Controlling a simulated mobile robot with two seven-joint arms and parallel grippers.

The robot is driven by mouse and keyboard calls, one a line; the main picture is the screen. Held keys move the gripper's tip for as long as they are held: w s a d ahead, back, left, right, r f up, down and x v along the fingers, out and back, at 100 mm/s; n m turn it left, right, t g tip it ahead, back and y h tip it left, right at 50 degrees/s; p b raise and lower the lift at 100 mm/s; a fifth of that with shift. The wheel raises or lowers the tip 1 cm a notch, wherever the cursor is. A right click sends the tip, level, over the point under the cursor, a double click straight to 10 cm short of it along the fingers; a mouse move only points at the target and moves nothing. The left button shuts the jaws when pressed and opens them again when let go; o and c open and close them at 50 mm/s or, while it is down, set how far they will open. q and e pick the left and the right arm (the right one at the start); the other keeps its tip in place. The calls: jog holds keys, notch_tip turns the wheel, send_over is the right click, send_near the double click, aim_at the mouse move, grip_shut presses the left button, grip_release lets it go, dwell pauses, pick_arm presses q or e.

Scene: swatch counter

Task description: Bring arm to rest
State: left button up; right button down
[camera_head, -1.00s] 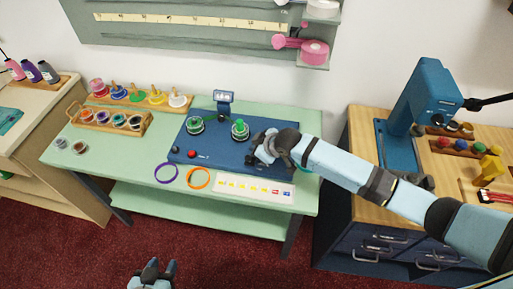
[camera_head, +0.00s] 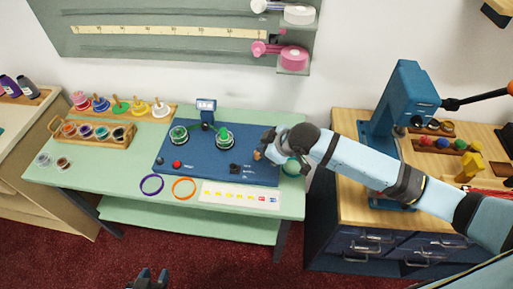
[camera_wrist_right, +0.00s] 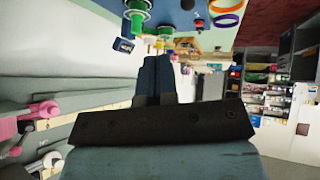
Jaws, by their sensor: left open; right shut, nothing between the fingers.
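My right gripper (camera_head: 266,147) is over the right end of the blue panel (camera_head: 215,160) on the green table. It is shut and empty; its closed fingers (camera_wrist_right: 152,78) fill the middle of the right wrist view. A small orange-brown knob shows beside its fingertips in the head view, and I cannot tell whether they touch. My left gripper (camera_head: 149,282) is low at the bottom edge of the head view, in front of the table, open and empty. Most of the left arm is out of view.
Two green spools (camera_head: 224,138) stand on the panel. A purple ring (camera_head: 151,184), an orange ring (camera_head: 183,188) and a labelled strip (camera_head: 240,195) lie in front. A wooden rack of jars (camera_head: 98,133) stands left. A blue press (camera_head: 408,98) stands on the right-hand cabinet.

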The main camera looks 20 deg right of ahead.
jog(key=shift+s+d+r, duration=0.2)
jog(key=shift+s+r, duration=0.05)
dwell(0.4)
